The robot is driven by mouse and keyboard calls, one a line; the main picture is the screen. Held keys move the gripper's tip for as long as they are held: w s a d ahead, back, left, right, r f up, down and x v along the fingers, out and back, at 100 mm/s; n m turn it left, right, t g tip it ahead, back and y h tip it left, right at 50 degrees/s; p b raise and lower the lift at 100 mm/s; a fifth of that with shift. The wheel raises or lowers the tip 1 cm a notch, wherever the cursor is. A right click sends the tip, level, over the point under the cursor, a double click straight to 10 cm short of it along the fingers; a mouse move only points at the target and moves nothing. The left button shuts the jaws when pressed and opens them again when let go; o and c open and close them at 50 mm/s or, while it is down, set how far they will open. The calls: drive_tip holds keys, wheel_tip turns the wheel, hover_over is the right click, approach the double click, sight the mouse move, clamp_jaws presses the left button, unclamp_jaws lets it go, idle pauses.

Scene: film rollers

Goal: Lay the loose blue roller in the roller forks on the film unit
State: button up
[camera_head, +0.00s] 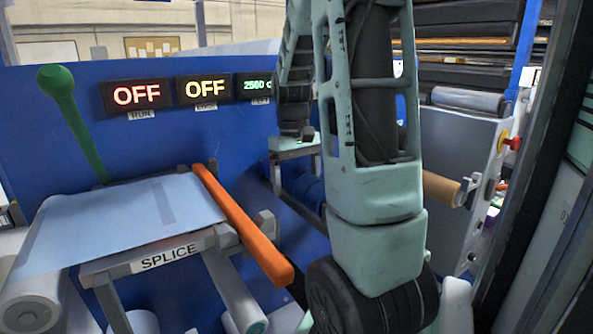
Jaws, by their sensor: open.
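My gripper (297,176) hangs down left of my arm's large links, with its two fingers spread. A blue rounded thing (308,190), which looks like the blue roller, shows just below and between the fingers. Its right part is hidden behind my arm, and I cannot tell whether the fingers touch it. The film unit has a blue panel (150,75) with lit displays, two reading OFF. I cannot make out the roller forks clearly; my arm covers much of the middle.
A splice table (120,220) with pale film and an orange bar (240,225) stands at the left front. A green-knobbed lever (75,125) rises behind it. A tan roller (440,188) sticks out beside a grey cabinet (455,150) at right. A dark post edges the right side.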

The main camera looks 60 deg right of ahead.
wheel_tip(320, 180, up, 17)
drive_tip(key=w+d+b, duration=0.1)
drive_tip(key=shift+w+r, duration=0.15)
drive_tip(key=shift+w, duration=0.25)
drive_tip(key=shift+r, duration=0.1)
